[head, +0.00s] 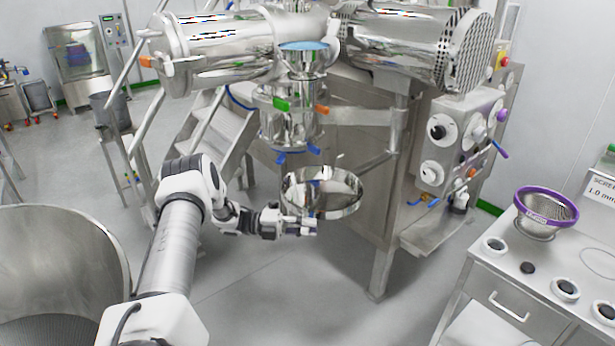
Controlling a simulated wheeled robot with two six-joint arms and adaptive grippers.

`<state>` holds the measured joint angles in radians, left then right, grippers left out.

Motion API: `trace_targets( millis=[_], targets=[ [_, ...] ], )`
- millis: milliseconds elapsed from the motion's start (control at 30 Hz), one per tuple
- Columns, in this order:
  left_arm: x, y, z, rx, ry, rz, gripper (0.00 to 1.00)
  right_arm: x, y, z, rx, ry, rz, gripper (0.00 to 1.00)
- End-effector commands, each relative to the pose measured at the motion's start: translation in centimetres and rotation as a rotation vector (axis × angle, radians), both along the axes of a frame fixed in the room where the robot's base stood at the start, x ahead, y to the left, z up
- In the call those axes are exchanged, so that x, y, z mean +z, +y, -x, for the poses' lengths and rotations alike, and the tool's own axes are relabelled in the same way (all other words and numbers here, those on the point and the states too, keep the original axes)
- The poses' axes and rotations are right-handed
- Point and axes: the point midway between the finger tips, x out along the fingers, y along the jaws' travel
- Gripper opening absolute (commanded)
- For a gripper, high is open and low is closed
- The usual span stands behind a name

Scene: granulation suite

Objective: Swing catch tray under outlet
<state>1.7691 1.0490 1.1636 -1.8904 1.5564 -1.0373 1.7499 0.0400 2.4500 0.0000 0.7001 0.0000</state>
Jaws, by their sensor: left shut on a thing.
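The catch tray (346,207) is a round, shiny steel dish on a bracket that comes from the machine's post. It hangs in the middle of the head view, below and a little right of the outlet (290,145) with its blue clamps. My left gripper (312,226) is at the tray's near left edge, shut on the tray where its fingers meet the rim or handle. The fingertips are small, so the exact grip point is hard to tell. My right gripper is not in view.
The steel machine cabinet (345,235) stands behind the tray, with a control panel (463,145) at right. A steel bench (490,265) at right holds a purple-rimmed sieve (546,207). A large steel drum (60,250) is at lower left. Stairs (215,140) stand behind my left arm.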

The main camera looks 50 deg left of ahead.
Motion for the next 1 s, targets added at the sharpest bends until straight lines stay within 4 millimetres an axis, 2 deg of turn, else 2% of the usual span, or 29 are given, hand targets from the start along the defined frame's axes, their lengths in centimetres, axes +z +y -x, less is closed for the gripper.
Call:
trace_targets(
  millis=[100, 133, 167, 200, 567, 667, 1000],
  targets=[
    [0.0, -0.1, 0.0, -0.003, 0.001, -0.001, 0.0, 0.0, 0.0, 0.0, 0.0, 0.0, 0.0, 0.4],
    [0.0, -0.1, 0.0, -0.003, 0.001, -0.001, 0.28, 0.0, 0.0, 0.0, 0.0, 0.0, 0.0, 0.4],
    [0.0, -0.1, 0.0, -0.002, 0.001, -0.001, 0.39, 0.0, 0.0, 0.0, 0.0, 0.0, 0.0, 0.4],
    [0.0, -0.1, 0.0, -0.002, 0.001, -0.001, 0.44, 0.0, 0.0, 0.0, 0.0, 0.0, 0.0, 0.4],
    [0.0, 0.4, 0.3, 0.0, -0.001, -0.001, 0.44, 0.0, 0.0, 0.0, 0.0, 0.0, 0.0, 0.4],
    [0.0, 1.5, 1.4, 0.002, 0.0, -0.001, 0.44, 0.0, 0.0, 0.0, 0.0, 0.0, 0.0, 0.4],
    [-0.2, 7.4, 7.1, 0.0, 0.003, -0.004, 0.44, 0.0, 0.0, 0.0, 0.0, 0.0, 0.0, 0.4]
  ],
)
